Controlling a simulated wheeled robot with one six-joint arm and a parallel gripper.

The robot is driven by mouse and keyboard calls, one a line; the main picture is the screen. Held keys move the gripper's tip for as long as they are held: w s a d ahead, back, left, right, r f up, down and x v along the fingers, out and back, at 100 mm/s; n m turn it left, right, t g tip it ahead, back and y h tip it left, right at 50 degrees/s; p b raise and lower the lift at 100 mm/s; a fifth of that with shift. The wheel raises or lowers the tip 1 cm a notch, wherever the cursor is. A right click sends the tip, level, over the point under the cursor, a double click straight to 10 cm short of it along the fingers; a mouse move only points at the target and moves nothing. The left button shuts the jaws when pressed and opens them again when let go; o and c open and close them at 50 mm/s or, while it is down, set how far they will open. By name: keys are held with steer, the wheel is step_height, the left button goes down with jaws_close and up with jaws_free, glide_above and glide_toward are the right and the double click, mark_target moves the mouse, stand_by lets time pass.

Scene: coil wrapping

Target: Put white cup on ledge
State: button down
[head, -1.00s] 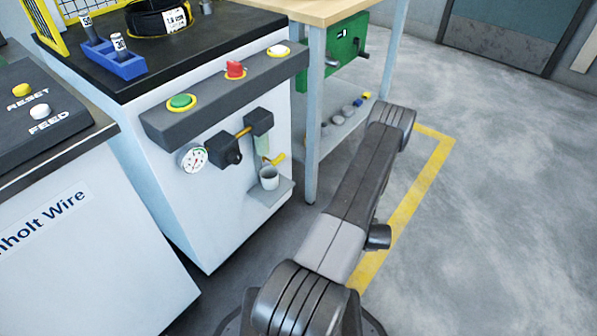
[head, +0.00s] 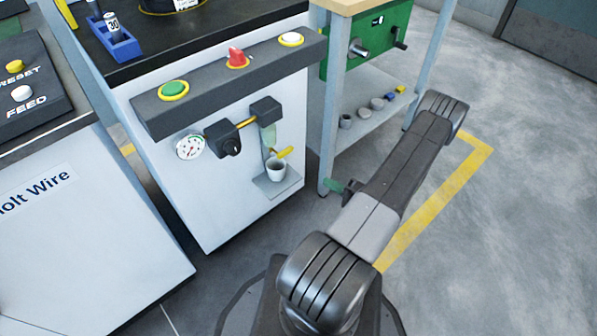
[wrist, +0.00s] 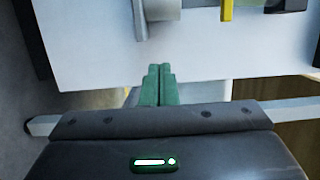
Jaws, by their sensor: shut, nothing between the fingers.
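The white cup (head: 276,170) stands upright on the small grey ledge (head: 286,186) on the front of the white machine. A yellow lever (head: 284,153) sits just above the cup. My gripper (head: 332,186), with green fingers, is to the right of the cup and ledge, apart from both, near the workbench leg. In the wrist view the fingers (wrist: 158,72) are together and empty. A pale rounded shape at the top edge of that view may be the cup, but it is cut off.
The workbench leg (head: 333,120) stands close behind my gripper. Its lower shelf (head: 365,133) holds several small items. A gauge (head: 190,147) and a dark valve (head: 229,147) stick out from the machine front. Open floor (head: 520,220) lies to the right.

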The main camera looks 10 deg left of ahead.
mark_target(295, 178)
steer(key=b+x, duration=0.1)
steer(key=x, duration=0.2)
steer(key=s+b+x, duration=0.1)
steer(key=x, duration=0.3)
steer(key=b+x, duration=0.1)
steer(key=x, duration=0.3)
steer(key=shift+s+a+f, duration=0.15)
steer(key=shift+s+a, duration=0.05)
steer(key=shift+a, duration=0.15)
steer(key=shift+s+a, duration=0.3)
steer(key=shift+a, duration=0.5)
